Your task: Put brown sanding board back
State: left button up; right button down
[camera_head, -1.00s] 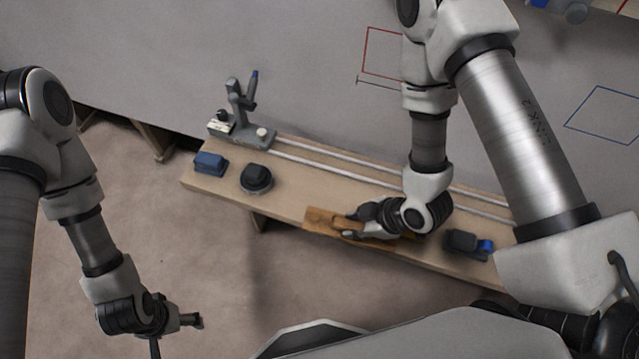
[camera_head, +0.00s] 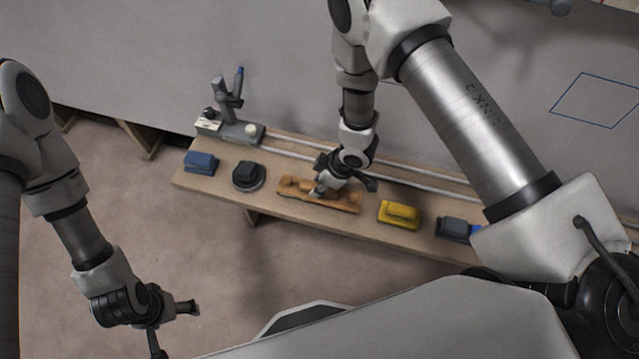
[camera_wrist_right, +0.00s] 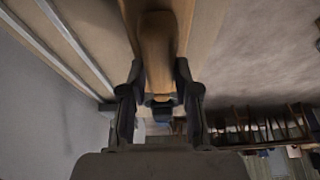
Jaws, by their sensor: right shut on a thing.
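The brown sanding board (camera_head: 345,201) lies along the wooden shelf, between a round black tool and a yellow block. My right gripper (camera_head: 319,189) is shut on its raised handle from above. In the right wrist view the handle of the brown sanding board (camera_wrist_right: 157,45) runs between the two fingers of my right gripper (camera_wrist_right: 160,98). I cannot tell whether the board rests fully on the shelf or hangs just above it. My left gripper (camera_head: 190,308) is off over the floor at the lower left, away from the shelf; its fingers are too small to judge.
The shelf (camera_head: 240,200) holds a blue block (camera_head: 201,162), the round black tool (camera_head: 248,176), the yellow block (camera_head: 398,213) and a dark grey block (camera_head: 455,228). A grey stand (camera_head: 232,120) is at its left end. Two rails run along the back, beside the grey hull wall.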

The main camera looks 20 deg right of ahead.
jog(key=shift+f, duration=0.7)
jog(key=c, duration=0.8)
grip_release()
jog(key=shift+c, duration=0.2)
jog(key=v, duration=1.2)
jog(key=s+d+f+m+h, duration=0.1)
jog(key=s+d+f+m, duration=0.1)
jog(key=s, duration=0.4)
jog(key=s+d+f+m+g+h, duration=0.1)
jog(key=s+d+f+m, duration=0.2)
jog(key=s+f+m, duration=0.1)
jog(key=s+d+f+m+g+h, duration=0.1)
jog(key=s+d+f+m, duration=0.1)
jog(key=s+m, duration=0.3)
jog(key=s, duration=0.3)
jog(key=shift+s+d+f+m+h, duration=0.25)
jog(key=shift+d+f+m+h, duration=0.05)
jog(key=shift+d+f+h, duration=0.1)
